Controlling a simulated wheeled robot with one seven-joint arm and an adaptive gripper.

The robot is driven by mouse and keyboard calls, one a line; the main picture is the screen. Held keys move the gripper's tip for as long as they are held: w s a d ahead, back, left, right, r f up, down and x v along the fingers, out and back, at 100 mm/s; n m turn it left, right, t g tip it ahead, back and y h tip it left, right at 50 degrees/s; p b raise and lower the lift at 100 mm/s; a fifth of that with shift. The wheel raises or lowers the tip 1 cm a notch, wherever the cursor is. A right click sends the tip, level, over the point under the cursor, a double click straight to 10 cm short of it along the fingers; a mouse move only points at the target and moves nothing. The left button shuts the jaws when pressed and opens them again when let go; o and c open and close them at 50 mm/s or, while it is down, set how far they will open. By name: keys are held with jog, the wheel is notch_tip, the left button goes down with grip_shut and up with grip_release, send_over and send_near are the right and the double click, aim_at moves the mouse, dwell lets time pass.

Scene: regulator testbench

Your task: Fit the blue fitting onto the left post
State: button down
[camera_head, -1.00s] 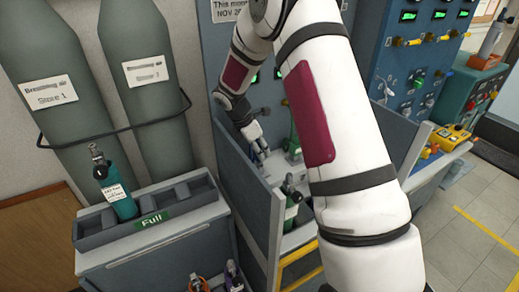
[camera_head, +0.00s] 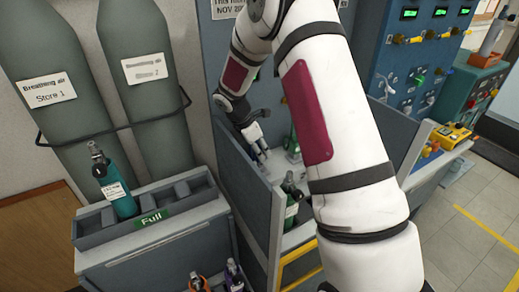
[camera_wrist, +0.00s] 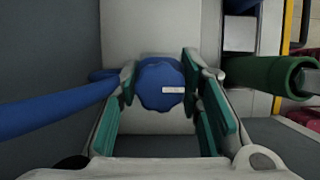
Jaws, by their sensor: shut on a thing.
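The blue fitting (camera_wrist: 160,78) is a round, lobed blue knob with a small white label, seen from above in the wrist view. My gripper (camera_wrist: 161,92) has its teal-padded fingers on either side of the fitting and is shut on it. A blue hose (camera_wrist: 50,112) runs in from the left towards the fitting. In the head view my gripper (camera_head: 258,152) points down behind the grey side panel of the bench. The fitting cannot be made out there. The left post cannot be seen in either view; the fitting and gripper may hide it.
A grey panel (camera_head: 248,190) stands beside the bench bay. A green bottle (camera_head: 290,205) stands just inside it. A rack with a teal bottle (camera_head: 118,190) is at left.

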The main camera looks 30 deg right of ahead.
jog(key=shift+f+b, duration=0.4)
jog(key=shift+f, duration=0.9)
dwell(0.5)
jog(key=c, duration=1.1)
grip_release()
jog(key=shift+o, duration=0.2)
notch_tip(320, 180, up, 10)
jog(key=shift+f, duration=0.1)
